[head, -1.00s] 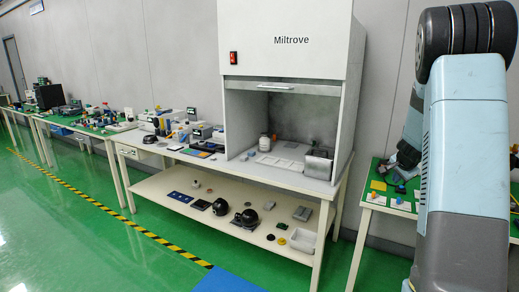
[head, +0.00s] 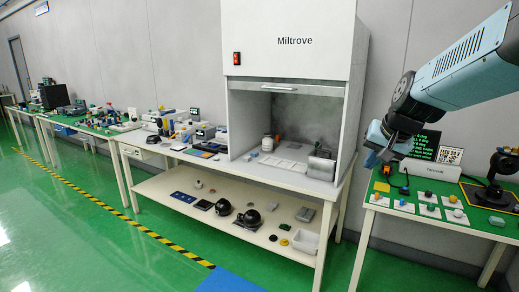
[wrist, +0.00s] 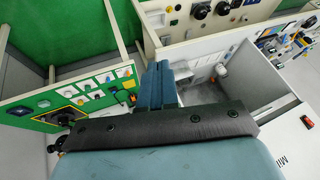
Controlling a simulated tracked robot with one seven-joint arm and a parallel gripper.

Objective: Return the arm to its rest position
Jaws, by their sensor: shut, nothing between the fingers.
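My arm reaches in from the right edge of the head view, raised over the right-hand table. My gripper (head: 381,151) hangs at its end, tilted down and to the left, in the air in front of the grey wall. It is apart from the table and the fume hood. In the wrist view the blue-grey fingers of my gripper (wrist: 164,84) lie together with nothing between them.
A white fume hood (head: 292,40) stands on a long bench left of my gripper. The right-hand green-topped table (head: 420,190) holds small parts on white cards, a terminal screen (head: 449,154) and a black device (head: 494,190). The green floor (head: 80,220) in front is clear.

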